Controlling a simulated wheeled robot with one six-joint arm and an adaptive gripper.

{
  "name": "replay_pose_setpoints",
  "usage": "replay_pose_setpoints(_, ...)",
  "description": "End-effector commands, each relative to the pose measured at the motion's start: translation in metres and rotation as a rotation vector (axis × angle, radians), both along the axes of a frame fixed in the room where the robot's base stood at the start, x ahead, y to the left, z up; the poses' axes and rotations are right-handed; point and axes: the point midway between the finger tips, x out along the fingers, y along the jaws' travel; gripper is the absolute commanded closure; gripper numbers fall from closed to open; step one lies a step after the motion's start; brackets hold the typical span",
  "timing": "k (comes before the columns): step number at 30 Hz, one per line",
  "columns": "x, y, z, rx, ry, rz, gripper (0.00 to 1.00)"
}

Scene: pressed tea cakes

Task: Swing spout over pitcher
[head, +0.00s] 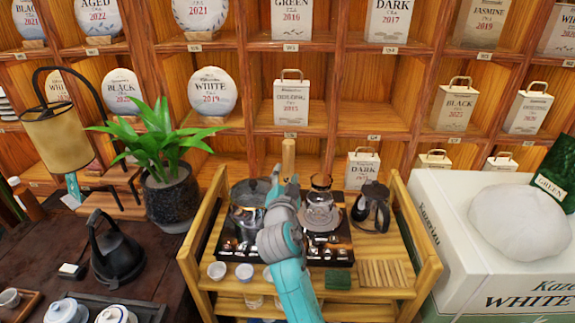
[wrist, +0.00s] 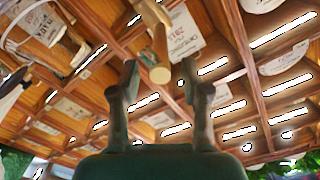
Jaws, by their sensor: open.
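A wooden rod (head: 288,158) stands up behind my arm at the back of the tea cart. In the wrist view, a round-ended wooden piece (wrist: 160,58), likely the same rod, shows between and beyond my fingertips. My gripper (wrist: 159,82) is open, and I see no contact with the wood. A glass vessel (head: 320,208), perhaps the pitcher, stands on the black tea tray (head: 340,252) just right of my arm. A shiny steel pot (head: 246,212) stands left of my arm. The spout cannot be made out clearly; my arm covers the middle of the tray.
A kettle with a black handle (head: 370,208) stands on the cart's right. White cups (head: 244,273) line the front left, and wooden slats (head: 386,273) lie front right. A potted plant (head: 168,195) is left of the cart, a white box (head: 450,235) right, shelves behind.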

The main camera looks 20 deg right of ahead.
Motion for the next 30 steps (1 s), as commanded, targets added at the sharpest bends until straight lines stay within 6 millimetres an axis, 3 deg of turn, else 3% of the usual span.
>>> replay_pose_setpoints(9,0.045,-0.015,0.000,0.000,0.000,0.000,0.54)
replay_pose_setpoints(23,0.055,-0.018,0.000,0.000,0.000,0.000,0.54)
replay_pose_setpoints(28,0.055,-0.018,0.000,0.000,0.000,0.000,0.96)
replay_pose_setpoints(30,0.055,-0.018,0.000,0.000,0.000,0.000,1.00)
